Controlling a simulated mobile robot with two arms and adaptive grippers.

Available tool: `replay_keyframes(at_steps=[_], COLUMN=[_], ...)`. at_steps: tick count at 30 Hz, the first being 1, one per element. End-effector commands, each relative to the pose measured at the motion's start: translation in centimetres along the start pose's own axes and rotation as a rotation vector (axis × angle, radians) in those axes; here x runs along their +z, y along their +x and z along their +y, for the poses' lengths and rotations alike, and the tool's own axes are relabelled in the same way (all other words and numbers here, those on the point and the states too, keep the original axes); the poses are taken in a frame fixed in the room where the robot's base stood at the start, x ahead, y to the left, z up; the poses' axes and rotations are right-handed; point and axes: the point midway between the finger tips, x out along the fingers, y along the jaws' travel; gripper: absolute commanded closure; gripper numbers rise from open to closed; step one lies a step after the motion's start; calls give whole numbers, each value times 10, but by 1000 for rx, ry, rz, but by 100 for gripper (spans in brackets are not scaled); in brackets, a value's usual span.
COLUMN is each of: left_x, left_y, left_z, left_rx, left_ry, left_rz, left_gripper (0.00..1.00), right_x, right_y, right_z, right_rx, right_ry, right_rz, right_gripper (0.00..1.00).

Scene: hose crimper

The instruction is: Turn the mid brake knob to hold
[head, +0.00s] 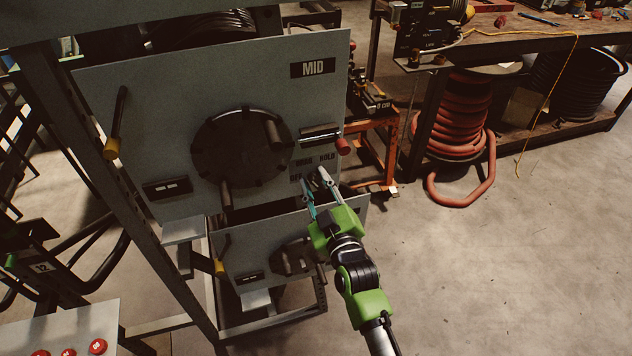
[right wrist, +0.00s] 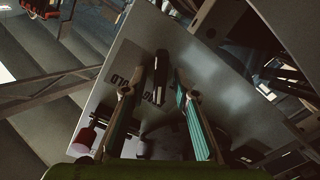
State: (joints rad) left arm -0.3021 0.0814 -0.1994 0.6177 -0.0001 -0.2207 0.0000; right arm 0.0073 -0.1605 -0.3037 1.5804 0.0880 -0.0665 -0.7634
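The MID panel (head: 220,70) faces me, tilted in the head view. Its brake labels, one reading HOLD (head: 327,157), are at the lower right. My right gripper (head: 316,186) is in front of the panel just below these labels. In the right wrist view, a dark knob (right wrist: 160,78) with a pale line shows between the two spread fingers, with a gap on each side. The HOLD label (right wrist: 122,78) appears upside down to its left. In the head view the gripper largely hides the knob. My left gripper is not in view.
A red-tipped handle (head: 343,146) sticks out right above the labels. A large dark reel disc (head: 225,160) with handles is to the left. A lower panel (head: 235,240) is below. A workbench with a red hose coil (head: 455,115) stands behind right. The floor at right is clear.

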Motion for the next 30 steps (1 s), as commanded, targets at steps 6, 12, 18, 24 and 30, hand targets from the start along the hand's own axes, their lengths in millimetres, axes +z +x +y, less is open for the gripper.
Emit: replay_keyframes(at_steps=[6,12,18,24,30], left_x=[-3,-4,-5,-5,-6], left_y=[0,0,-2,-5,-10], left_z=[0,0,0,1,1], left_rx=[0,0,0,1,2], left_ry=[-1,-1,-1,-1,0], left_rz=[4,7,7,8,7], left_gripper=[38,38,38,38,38], right_x=[0,0,0,-1,-1], right_y=[0,0,0,0,0], right_z=[0,0,1,2,3], right_rx=[1,1,0,0,0], right_ry=[1,2,33,133,299], right_rz=[0,0,0,0,0], right_gripper=[88,100,100,100,100])
